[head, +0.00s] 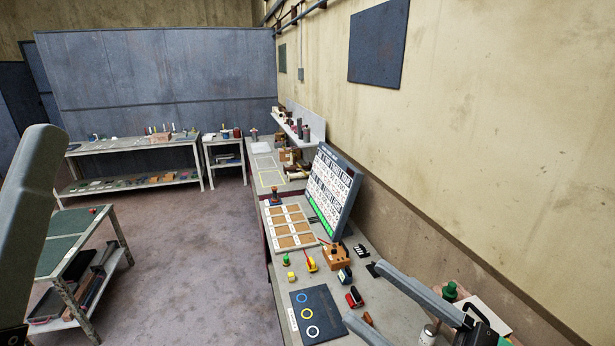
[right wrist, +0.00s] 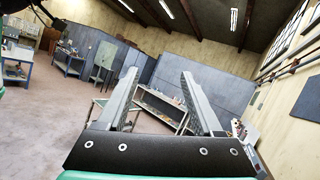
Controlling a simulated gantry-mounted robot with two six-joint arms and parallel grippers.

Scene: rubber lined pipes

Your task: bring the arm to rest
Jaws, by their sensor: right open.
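My right gripper (head: 363,292) is at the lower right of the head view, above the near end of the workbench. Its two grey fingers are apart and nothing is between them. In the right wrist view the same gripper (right wrist: 158,76) shows both fingers spread, with only the room behind them. A grey link of my left arm (head: 28,220) stands at the left edge of the head view. My left gripper is out of view.
The workbench (head: 283,270) runs along the right wall. It holds a tilted board (head: 333,190), a cork-coloured tray (head: 290,226), a dark mat with rings (head: 318,305) and several small parts. A cart (head: 65,230) stands at left. Open floor (head: 190,250) lies between.

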